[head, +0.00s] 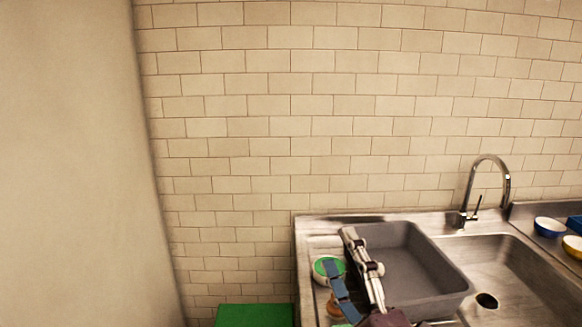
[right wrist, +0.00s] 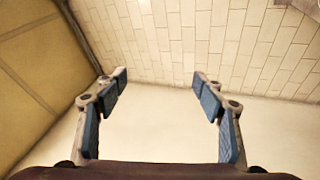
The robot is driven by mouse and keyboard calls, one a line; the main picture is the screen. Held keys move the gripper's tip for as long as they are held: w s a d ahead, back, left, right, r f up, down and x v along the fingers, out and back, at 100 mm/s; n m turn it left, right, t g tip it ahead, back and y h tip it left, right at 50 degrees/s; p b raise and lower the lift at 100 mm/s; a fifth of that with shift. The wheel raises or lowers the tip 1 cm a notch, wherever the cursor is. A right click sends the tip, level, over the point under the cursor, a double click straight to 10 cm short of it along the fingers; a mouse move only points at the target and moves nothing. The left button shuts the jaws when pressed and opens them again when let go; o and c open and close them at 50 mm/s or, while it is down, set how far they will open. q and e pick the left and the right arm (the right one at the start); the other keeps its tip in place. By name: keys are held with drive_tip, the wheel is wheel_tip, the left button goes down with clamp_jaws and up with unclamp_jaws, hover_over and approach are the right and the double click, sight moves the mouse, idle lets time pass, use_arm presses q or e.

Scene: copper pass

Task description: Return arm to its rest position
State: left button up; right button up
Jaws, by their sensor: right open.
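My right gripper (head: 341,252) is at the bottom of the head view, in front of the left side of the grey tub on the steel counter. Its blue-padded fingers stand apart. In the right wrist view the right gripper (right wrist: 160,78) is open, with nothing between its fingers; tiled wall and a plain pale surface show beyond them. My left gripper is not in view.
A grey tub (head: 430,282) stands left of the sink (head: 525,280) and its tap (head: 507,180). A green-filled bowl (head: 322,267) is beside the fingers. A green surface (head: 254,315) lies lower left.

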drive_tip(key=s+d+f+m+g+h, duration=0.2)
drive_tip(key=d+f+m+g, duration=0.15)
drive_tip(key=f, duration=0.45)
drive_tip(key=s+d+f+m+g+h, duration=0.1)
drive_tip(key=d+f+m+g+h, duration=0.15)
drive_tip(key=f+m, duration=0.4)
drive_tip(key=s+d+f+m+g+h, duration=0.2)
drive_tip(key=d+f+g+h, duration=0.15)
drive_tip(key=f, duration=0.55)
drive_tip(key=s+d+f+m+g+y, duration=0.1)
drive_tip(key=s+f+m+g, duration=0.25)
drive_tip(key=s+f, duration=0.6)
drive_tip(key=s+d+f+m+g, duration=0.1)
drive_tip(key=s+f+m+g, duration=0.35)
drive_tip(key=s, duration=0.75)
wheel_tip(320, 180, down, 27)
drive_tip(key=s+n+g, duration=0.1)
drive_tip(key=n+g, duration=0.1)
drive_tip(key=s+d+f, duration=0.3)
drive_tip(key=s+f, duration=1.3)
drive_tip(key=s, duration=0.1)
drive_tip(key=shift+f+g, duration=0.25)
drive_tip(key=shift+g, duration=0.2)
drive_tip(key=shift+d, duration=0.1)
